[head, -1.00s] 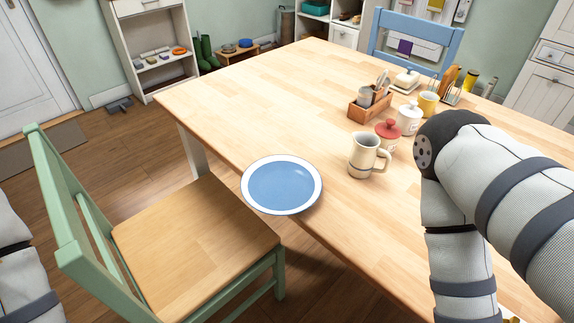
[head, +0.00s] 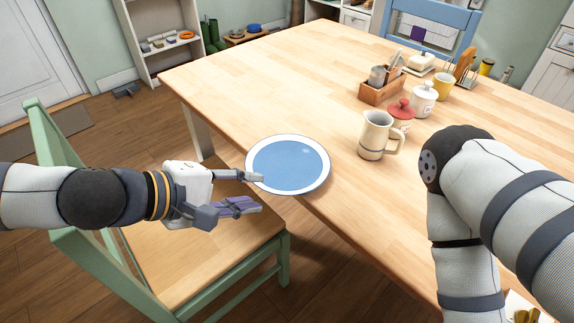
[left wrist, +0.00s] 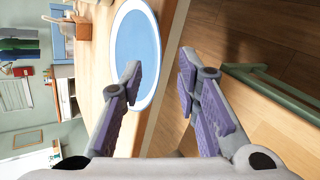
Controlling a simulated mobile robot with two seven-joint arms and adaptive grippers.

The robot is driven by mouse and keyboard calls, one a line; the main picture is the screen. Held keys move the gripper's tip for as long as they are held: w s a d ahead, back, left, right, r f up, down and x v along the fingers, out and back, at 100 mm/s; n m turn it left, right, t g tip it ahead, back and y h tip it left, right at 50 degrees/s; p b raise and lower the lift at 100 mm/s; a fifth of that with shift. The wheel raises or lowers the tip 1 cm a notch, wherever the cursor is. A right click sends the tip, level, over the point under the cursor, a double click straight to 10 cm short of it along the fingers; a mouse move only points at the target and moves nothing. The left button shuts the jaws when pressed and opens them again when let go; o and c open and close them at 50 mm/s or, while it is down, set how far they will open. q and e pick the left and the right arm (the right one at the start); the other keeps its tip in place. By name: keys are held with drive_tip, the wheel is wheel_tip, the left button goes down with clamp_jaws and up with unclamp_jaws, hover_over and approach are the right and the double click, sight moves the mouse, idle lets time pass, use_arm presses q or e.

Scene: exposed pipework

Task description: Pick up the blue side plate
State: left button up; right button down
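The blue side plate (head: 288,166) has a white rim and lies flat at the table's near left edge, its rim slightly overhanging. It also shows in the left wrist view (left wrist: 136,50). My left gripper (head: 259,192) is open and empty at the plate's left side, above the chair seat. Its upper finger overlaps the plate's left rim in the head view; I cannot tell whether they touch. In the left wrist view the open fingers (left wrist: 160,78) point toward the plate's edge, the left one in front of the plate. My right arm shows at the right, but its gripper is out of view.
A green chair (head: 150,275) with a wooden seat stands under my left arm. On the wooden table (head: 250,85) are a cream jug (head: 374,136), a red-lidded pot (head: 401,112) and a wooden caddy (head: 381,92).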

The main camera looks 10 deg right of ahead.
sight(266, 188)
use_arm(q)
drive_tip(key=x, duration=0.4)
drive_tip(key=shift+w+r, duration=0.1)
drive_tip(key=shift+w, duration=0.05)
drive_tip(key=shift+r, duration=0.1)
clamp_jaws()
